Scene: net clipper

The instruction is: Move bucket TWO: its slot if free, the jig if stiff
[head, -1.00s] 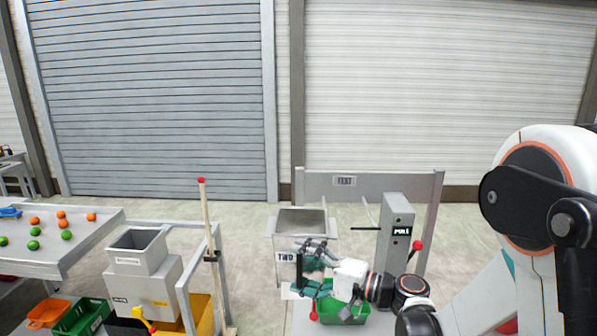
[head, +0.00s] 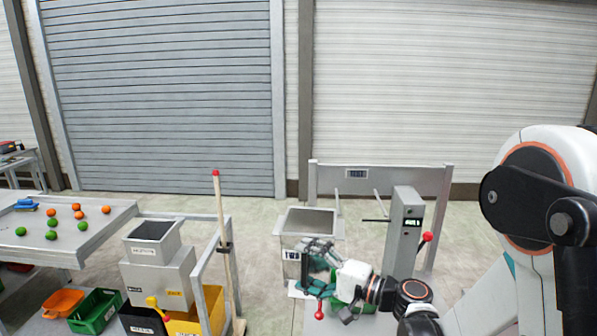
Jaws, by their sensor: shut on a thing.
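Bucket TWO (head: 290,266) is a grey open-topped metal bucket, upright at the left side of the test jig in the head view. Its "TWO" label is partly covered by my fingers. My gripper (head: 313,262) is at its front right and is shut on it. The exact grip point is hidden behind the dark fingers. The jig is a grey frame (head: 400,172) with a "TEST" plate and a grey upright box (head: 405,235) with a small display and a red-knobbed lever. The display is too small to read surely.
A hopper stand (head: 160,280) with yellow (head: 212,302) and black bins is at left. A wooden post (head: 224,240) with a red tip stands beside it. A sorting table (head: 100,222) holds orange and green balls. A green tray (head: 362,307) lies behind my wrist.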

